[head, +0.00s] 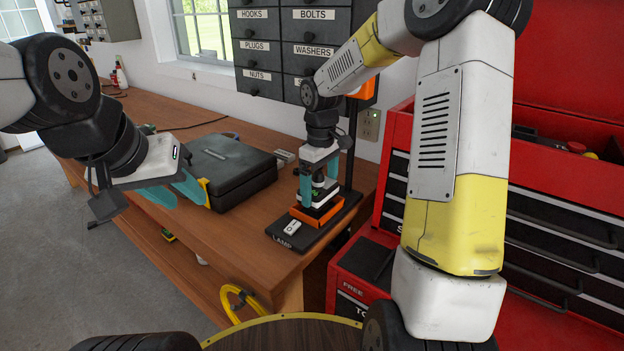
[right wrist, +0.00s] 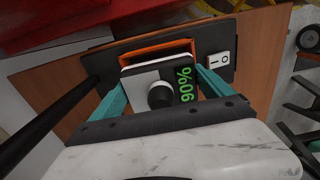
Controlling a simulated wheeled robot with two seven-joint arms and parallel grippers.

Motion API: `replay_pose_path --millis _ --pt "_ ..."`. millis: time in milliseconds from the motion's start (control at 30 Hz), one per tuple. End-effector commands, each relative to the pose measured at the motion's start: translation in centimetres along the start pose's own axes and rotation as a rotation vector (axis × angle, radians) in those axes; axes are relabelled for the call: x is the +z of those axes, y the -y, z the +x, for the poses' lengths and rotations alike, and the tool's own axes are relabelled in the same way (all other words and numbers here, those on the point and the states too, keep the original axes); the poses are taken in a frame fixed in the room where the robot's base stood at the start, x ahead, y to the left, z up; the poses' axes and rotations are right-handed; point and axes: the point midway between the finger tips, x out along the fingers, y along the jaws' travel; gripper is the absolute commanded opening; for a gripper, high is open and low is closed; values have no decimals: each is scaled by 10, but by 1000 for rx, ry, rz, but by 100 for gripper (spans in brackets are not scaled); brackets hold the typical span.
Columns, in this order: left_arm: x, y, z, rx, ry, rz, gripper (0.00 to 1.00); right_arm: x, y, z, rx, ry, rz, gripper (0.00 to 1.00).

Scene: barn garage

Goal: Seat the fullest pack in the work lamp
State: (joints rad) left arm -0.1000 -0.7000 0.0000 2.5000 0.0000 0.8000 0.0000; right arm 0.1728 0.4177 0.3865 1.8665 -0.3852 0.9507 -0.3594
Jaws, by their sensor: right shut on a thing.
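The work lamp's black base (head: 292,236), marked LAMP, stands at the right end of the wooden bench, with a white switch (head: 292,227) and a dark post. An orange holder (head: 318,210) sits on the base. My right gripper (head: 318,190) points down over it, shut on a pack (head: 320,184). In the right wrist view the pack (right wrist: 146,83) has a white top, a black knob and a green 90% readout. It is at the orange holder (right wrist: 158,51); I cannot tell whether it is fully down. My left gripper (head: 185,194) is open and empty near the bench's front edge.
A closed black case (head: 228,170) lies on the bench, with small grey items (head: 284,156) behind it. A red tool chest (head: 395,170) stands close on the right. Labelled drawers (head: 290,45) hang above. The bench's far left is mostly clear.

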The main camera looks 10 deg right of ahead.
Motion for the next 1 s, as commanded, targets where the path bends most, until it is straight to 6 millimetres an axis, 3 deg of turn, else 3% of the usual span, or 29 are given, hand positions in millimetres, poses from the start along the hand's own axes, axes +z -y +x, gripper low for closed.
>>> replay_pose_path --millis 1000 --pt "0 0 0 0 0 0 36 0 0 28 -1 1 0 29"
